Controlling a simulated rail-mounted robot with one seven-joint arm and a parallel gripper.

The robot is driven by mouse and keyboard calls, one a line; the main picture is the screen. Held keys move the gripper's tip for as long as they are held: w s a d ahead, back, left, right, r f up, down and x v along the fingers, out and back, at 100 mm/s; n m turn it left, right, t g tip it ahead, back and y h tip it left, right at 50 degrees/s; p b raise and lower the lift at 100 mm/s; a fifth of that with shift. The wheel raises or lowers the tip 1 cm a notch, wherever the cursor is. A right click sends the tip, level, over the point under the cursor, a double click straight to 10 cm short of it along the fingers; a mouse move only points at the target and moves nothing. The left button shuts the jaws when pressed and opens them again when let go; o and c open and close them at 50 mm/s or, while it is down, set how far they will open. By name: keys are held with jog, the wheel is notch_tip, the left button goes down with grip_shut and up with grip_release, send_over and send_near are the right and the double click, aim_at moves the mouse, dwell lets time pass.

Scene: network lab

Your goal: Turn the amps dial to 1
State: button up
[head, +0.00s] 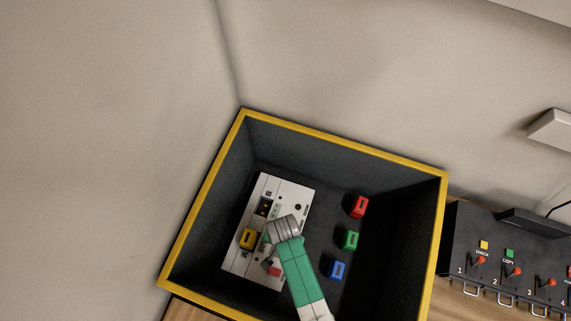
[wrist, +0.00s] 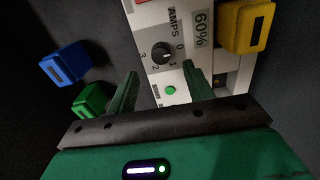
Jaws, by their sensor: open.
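The amps dial (wrist: 163,53) is a small dark round knob on the white panel (wrist: 185,12). The numbers 0, 1, 2 and 3 stand around it, with the word AMPS above. A small pale mark shows on the knob, but I cannot tell surely which number it points at. My gripper (wrist: 159,74) is open and empty, its green fingers apart. In the wrist view the dial appears between and just beyond the fingertips; no contact shows. In the head view the white panel (head: 293,187) lies in the box, and my arm covers part of it, hiding the dial.
A dark box with a yellow rim (head: 340,140) surrounds the panel. A yellow block (head: 247,239) sits on the panel. Red (head: 359,207), green (head: 351,240) and blue (head: 338,270) blocks stand on the floor to the right. A switch box (head: 500,249) stands outside.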

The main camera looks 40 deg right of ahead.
notch_tip(320, 180, down, 7)
jog(key=shift+b, duration=1.15)
jog(key=c, duration=1)
jog(key=shift+o, duration=0.2)
jog(key=shift+r+m, duration=0.1)
jog(key=shift+m, duration=0.2)
jog(key=m+p, duration=0.1)
jog(key=m, duration=0.4)
jog(key=shift+w+p, duration=0.1)
jog(key=shift+p, duration=0.2)
jog(key=m+p, duration=0.1)
jog(key=m, duration=0.5)
jog(key=shift+m, duration=0.3)
